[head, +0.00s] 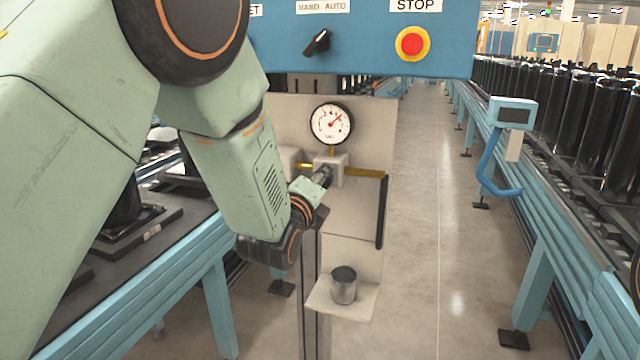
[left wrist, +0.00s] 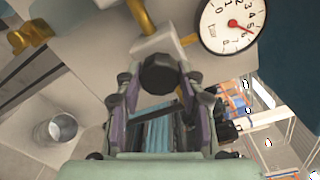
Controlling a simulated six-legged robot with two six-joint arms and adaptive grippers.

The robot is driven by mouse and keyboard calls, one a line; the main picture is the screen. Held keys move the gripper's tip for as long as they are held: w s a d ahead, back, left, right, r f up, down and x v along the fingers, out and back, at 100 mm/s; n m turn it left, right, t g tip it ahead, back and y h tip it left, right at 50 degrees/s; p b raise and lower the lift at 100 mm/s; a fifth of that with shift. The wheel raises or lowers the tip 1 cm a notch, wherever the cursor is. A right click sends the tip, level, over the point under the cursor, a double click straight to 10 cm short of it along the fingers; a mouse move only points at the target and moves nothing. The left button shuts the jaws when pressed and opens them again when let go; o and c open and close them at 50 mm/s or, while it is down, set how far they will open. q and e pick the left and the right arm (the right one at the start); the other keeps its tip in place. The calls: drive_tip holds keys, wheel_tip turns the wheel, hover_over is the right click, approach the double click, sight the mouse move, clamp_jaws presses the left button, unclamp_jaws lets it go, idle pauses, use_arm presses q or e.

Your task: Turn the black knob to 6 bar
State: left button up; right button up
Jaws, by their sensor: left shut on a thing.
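The black knob (left wrist: 160,73) sits between the fingertips of my left gripper (left wrist: 160,80) in the left wrist view. The gripper is shut on it. In the head view my left gripper (head: 321,180) reaches the light regulator block (head: 331,160) below the gauge, and its fingers mostly hide the knob. The round white pressure gauge (head: 331,123) stands above the block. It also shows in the left wrist view (left wrist: 224,32), where its red needle points close to the 6. My right gripper is not in view.
A metal cup (head: 344,286) stands on a small shelf (head: 327,299) below. A blue control box (head: 360,55) with a red stop button (head: 412,44) hangs above. Conveyors run along both sides. The floor to the right of the panel is clear.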

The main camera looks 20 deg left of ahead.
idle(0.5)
use_arm(q)
drive_tip(key=o, duration=1.2)
drive_tip(key=shift+s, duration=0.1)
drive_tip(key=s, duration=0.7)
drive_tip(key=shift+s+r, duration=0.1)
drive_tip(key=shift+s, duration=0.05)
